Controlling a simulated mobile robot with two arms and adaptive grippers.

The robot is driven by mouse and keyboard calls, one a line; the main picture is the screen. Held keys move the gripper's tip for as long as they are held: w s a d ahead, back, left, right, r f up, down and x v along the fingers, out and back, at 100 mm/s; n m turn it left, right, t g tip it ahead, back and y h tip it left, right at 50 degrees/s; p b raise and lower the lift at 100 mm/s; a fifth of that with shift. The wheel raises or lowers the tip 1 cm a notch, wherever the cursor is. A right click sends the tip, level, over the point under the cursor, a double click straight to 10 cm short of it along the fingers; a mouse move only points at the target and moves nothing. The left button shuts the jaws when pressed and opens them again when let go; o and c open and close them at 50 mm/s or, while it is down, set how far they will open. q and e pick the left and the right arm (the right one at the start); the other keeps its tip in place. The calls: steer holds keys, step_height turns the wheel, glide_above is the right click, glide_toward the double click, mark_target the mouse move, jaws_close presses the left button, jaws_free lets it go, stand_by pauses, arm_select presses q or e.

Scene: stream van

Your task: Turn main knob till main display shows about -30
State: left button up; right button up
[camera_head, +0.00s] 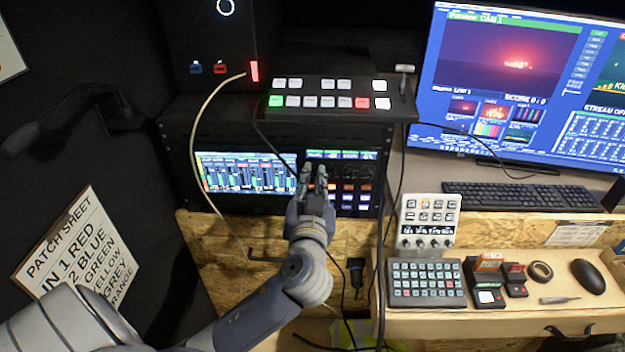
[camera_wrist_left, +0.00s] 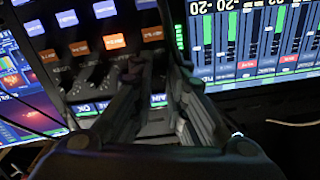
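My left gripper (camera_head: 313,172) points at the front of a rack mixer, just right of its wide meter display (camera_head: 245,172). Its two dark fingers, also in the left wrist view (camera_wrist_left: 157,72), are a little apart at the tips. The main knob cannot be made out; the fingers cover the panel there, and I cannot tell whether they touch a knob. In the left wrist view the meter display (camera_wrist_left: 250,40) appears upside down, with numbers reading about -20 along its edge. My right gripper is not in view.
A button switcher (camera_head: 325,98) sits above the mixer, with a pale cable (camera_head: 193,135) hanging at its left. Lit orange and white buttons (camera_wrist_left: 112,41) lie beside the fingers. A desk at right holds a monitor (camera_head: 520,80), keyboard (camera_head: 520,196) and small control pads (camera_head: 427,283).

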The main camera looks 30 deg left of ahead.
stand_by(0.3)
arm_select(q)
steer(key=v, duration=1.2)
steer(key=shift+s, duration=0.1)
steer(key=w+d+f+m+g+h, duration=0.1)
steer(key=w+d+f+m+h, duration=0.15)
steer(key=f, duration=0.85)
steer(key=w+d+f+m+g+h, duration=0.1)
steer(key=d+f+m+g+h, duration=0.15)
steer(key=f, duration=0.85)
steer(key=s+d+f+m+g+h, duration=0.1)
steer(key=s+f, duration=0.1)
steer(key=f, duration=0.7)
steer(key=s+f+m+g+h, duration=0.1)
steer(key=s+f+m+g, duration=0.15)
steer(key=f, duration=0.75)
steer(key=s+f+g+h, duration=0.2)
steer(key=s+f+g, duration=0.1)
steer(key=s+f, duration=1.05)
steer(key=s+a+f+n+g, duration=0.1)
steer(key=s+f+g, duration=0.1)
steer(key=s+f, duration=0.4)
steer(key=s+a+f+n+g, duration=0.1)
steer(key=s+f, duration=0.5)
steer(key=s, duration=0.7)
steer(key=shift+a+g+h, duration=0.3)
steer(key=shift+a+g, duration=0.3)
steer(key=shift+a, duration=0.15)
